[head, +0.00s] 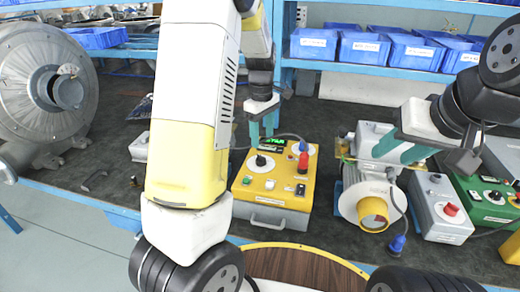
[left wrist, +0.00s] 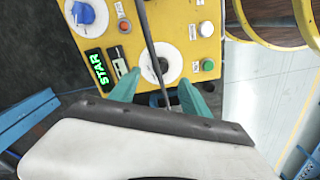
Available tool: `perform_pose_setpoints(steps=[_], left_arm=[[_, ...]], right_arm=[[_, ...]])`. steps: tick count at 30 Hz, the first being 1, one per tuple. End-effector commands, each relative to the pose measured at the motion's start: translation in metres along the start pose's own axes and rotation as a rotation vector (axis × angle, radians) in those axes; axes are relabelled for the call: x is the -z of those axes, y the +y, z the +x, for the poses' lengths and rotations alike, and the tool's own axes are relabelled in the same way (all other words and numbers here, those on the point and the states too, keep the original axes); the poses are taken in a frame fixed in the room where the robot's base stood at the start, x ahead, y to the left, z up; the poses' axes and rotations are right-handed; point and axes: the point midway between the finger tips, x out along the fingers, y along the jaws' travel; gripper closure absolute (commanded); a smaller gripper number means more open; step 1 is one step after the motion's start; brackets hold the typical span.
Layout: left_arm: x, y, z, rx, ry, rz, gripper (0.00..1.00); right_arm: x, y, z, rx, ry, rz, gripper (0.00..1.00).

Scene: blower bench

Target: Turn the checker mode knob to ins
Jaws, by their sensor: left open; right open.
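The yellow checker box (head: 272,190) stands on the bench in the middle of the head view. Its black mode knob (head: 260,160) sits on a white dial near a lit green display (head: 271,144). My left gripper (head: 262,128) is open above the checker's back edge. In the left wrist view, the open fingers of the left gripper (left wrist: 159,95) straddle the near side of the white dial (left wrist: 150,75), apart from the knob as far as I can tell. A dark cable crosses in front of the dial. The knob's setting is unreadable. My right gripper (head: 388,148) is open and empty, right of the checker.
A blower with a yellow-ringed outlet (head: 373,213) stands right of the checker, with grey (head: 440,208) and green (head: 490,203) control boxes beyond. A large grey motor housing (head: 45,90) is at left. Blue bins (head: 362,47) line the back shelf.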

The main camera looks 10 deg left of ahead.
Motion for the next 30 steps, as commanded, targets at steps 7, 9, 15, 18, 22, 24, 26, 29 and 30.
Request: perform_pose_setpoints(steps=[7, 9, 15, 18, 22, 24, 26, 29, 30], left_arm=[[0.004, 0.004, 0.024, 0.025, 0.011, -0.039, 0.45], [0.004, 0.004, 0.034, 0.025, 0.01, -0.039, 0.45], [0.004, 0.003, 0.066, 0.024, 0.01, -0.038, 0.45], [0.004, 0.003, 0.078, 0.022, 0.01, -0.037, 0.45], [0.004, 0.003, 0.086, 0.021, 0.01, -0.037, 0.45], [0.005, 0.003, 0.087, 0.02, 0.011, -0.037, 0.45], [0.004, 0.003, 0.088, 0.019, 0.011, -0.037, 0.45], [0.004, 0.003, 0.088, 0.019, 0.011, -0.036, 0.45], [0.004, 0.003, 0.088, 0.019, 0.011, -0.036, 0.45]], right_arm=[[0.0, 0.0, 0.0, 0.0, 0.0, 0.0, 0.57], [0.0, 0.0, 0.0, 0.0, 0.0, 0.0, 0.57], [0.0, 0.0, 0.0, 0.0, 0.0, 0.0, 0.57], [0.0, 0.0, 0.0, 0.0, 0.0, 0.0, 0.57], [0.0, 0.0, 0.0, 0.0, 0.0, 0.0, 0.57], [0.0, 0.0, 0.0, 0.0, 0.0, 0.0, 0.57], [0.0, 0.0, 0.0, 0.0, 0.0, 0.0, 0.57], [0.0, 0.0, 0.0, 0.0, 0.0, 0.0, 0.57], [0.0, 0.0, 0.0, 0.0, 0.0, 0.0, 0.57]])
